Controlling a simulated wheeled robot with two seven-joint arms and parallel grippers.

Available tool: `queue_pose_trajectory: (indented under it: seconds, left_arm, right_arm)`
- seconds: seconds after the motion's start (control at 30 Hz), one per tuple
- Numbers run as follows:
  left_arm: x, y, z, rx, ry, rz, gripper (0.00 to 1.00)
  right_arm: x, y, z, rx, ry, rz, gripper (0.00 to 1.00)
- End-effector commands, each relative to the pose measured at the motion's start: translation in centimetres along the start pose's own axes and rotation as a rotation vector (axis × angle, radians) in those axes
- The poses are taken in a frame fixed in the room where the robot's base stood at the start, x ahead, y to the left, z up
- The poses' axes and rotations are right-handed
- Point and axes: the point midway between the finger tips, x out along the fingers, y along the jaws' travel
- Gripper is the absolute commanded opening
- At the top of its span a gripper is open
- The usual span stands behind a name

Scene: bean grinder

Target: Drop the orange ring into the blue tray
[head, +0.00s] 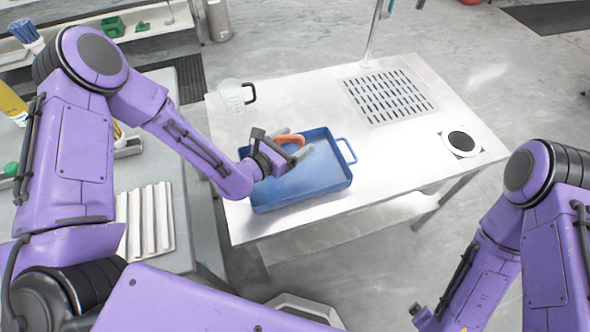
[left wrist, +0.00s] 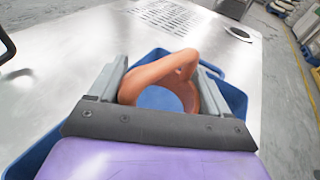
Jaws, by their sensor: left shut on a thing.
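The blue tray (head: 318,180) lies on the metal table, with a handle at its right side. My left gripper (head: 296,146) is above the back left part of the tray. It is shut on the orange ring (head: 291,139). In the left wrist view the orange ring (left wrist: 158,77) sits between the two grey fingers, with the blue tray (left wrist: 234,98) showing below and beyond it. The gap between ring and tray is hard to judge. My right arm hangs at the lower right of the head view, and its fingers are not clearly shown.
The metal table (head: 300,100) has a slotted grille (head: 390,97) and a round black-and-white disc (head: 461,142) to the right. A clear jug (head: 232,95) with a black handle stands behind the tray. The table right of the tray is clear.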

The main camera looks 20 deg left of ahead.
Motion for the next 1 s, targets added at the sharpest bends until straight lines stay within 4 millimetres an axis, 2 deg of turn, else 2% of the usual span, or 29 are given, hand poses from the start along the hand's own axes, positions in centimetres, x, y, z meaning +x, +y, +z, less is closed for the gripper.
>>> queue_pose_trajectory:
  seconds: [0.2, 0.23, 0.3, 0.5, 0.6, 0.67, 0.9, 1.0]
  left_arm:
    - [0.0, 0.0, 0.0, 0.000, -0.001, 0.000, 0.49]
    - [0.0, 0.0, 0.0, 0.000, -0.001, 0.000, 0.84]
    - [0.0, 0.0, 0.0, 0.000, -0.001, 0.000, 1.00]
    - [0.0, 0.0, 0.0, 0.000, 0.000, 0.001, 1.00]
    - [-0.7, 0.1, -0.1, -0.002, 0.000, 0.002, 1.00]
    - [-1.7, 0.1, -0.1, -0.002, -0.001, 0.002, 1.00]
    - [-7.5, 0.1, 0.0, -0.004, -0.002, 0.003, 1.00]
    - [-9.2, 0.1, 0.1, -0.002, -0.002, 0.003, 1.00]
  right_arm:
    - [0.0, 0.0, 0.0, 0.000, 0.000, 0.000, 0.97]
    - [0.0, 0.0, 0.0, 0.000, 0.000, 0.000, 0.97]
    - [0.0, 0.0, 0.0, 0.000, 0.000, 0.000, 0.97]
    - [0.0, 0.0, 0.0, 0.000, 0.000, 0.000, 0.97]
    - [0.2, 0.0, 0.1, 0.000, 0.000, 0.000, 0.97]
    - [0.3, 0.0, 0.1, 0.000, 0.000, 0.000, 0.97]
    - [0.8, -0.1, 0.3, 0.000, 0.000, 0.000, 0.97]
    - [0.8, -0.1, 0.3, 0.000, 0.000, 0.000, 0.97]
